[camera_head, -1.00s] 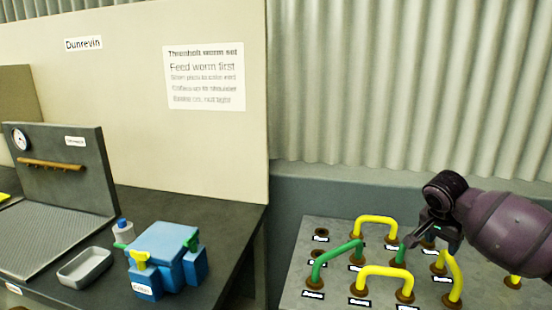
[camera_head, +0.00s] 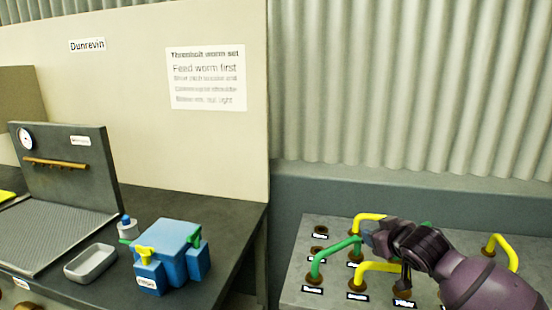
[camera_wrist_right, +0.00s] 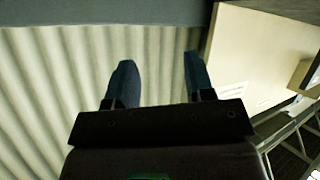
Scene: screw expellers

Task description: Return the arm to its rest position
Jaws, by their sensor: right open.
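My right arm (camera_head: 480,285) is dark purple and comes in from the lower right. Its gripper (camera_head: 370,234) is over the grey pegboard, in front of the yellow and green handles, and points to the left. In the right wrist view its two fingers (camera_wrist_right: 158,78) are apart with nothing between them, against the corrugated wall. My left gripper is not in the frames.
The grey board (camera_head: 325,233) carries several yellow and green bent tubes, partly hidden by my arm. To the left, a dark bench (camera_head: 232,210) holds a blue block machine (camera_head: 170,245), a grey tray (camera_head: 90,262) and a small bottle (camera_head: 127,226). A cream panel (camera_head: 130,120) stands behind.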

